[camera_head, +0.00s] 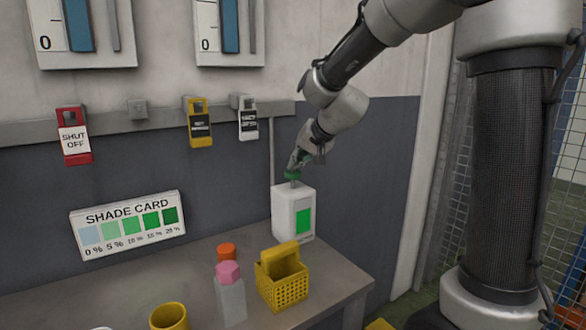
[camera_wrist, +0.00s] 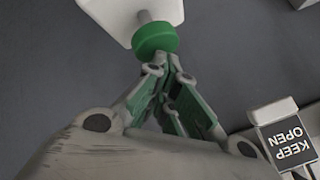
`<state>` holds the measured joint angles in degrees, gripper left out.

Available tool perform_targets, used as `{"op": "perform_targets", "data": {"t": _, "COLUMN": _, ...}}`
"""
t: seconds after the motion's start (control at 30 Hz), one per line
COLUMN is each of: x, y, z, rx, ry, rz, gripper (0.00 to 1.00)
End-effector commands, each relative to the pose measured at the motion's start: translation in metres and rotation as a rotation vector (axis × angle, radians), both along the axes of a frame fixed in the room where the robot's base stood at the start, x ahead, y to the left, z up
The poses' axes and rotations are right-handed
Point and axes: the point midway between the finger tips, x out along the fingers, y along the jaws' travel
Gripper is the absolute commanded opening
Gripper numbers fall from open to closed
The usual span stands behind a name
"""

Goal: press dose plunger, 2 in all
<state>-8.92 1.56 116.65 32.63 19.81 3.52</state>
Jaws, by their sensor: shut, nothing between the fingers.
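The dose dispenser is a white box (camera_head: 283,213) with a green front label, standing upright on the bench against the wall. Its green plunger cap (camera_head: 292,174) sits on a short stem on top. The round green cap also shows in the wrist view (camera_wrist: 154,39), with part of the white body behind it. My gripper (camera_head: 300,156) is above the dispenser, fingers pointing down. In the wrist view its fingertips (camera_wrist: 172,62) are shut and empty, right at the cap's edge. I cannot tell for certain whether they touch it.
Tags hang on the wall rail, including KEEP OPEN (camera_head: 248,122). A shade card (camera_head: 128,225) is on the wall.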

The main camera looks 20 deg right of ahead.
Motion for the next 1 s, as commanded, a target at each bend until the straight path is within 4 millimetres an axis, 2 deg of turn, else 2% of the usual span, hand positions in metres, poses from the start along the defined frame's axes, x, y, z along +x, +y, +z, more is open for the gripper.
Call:
{"op": "perform_targets", "data": {"t": 0.77, "x": -0.0007, "y": 0.0002, "z": -0.0082, "rx": 0.001, "ry": 0.004, "rz": 0.001, "gripper": 0.00}}
{"op": "perform_targets", "data": {"t": 1.0, "x": -0.0008, "y": 0.0006, "z": 0.0001, "rx": 0.000, "ry": 0.003, "rz": 0.003, "gripper": 0.00}}
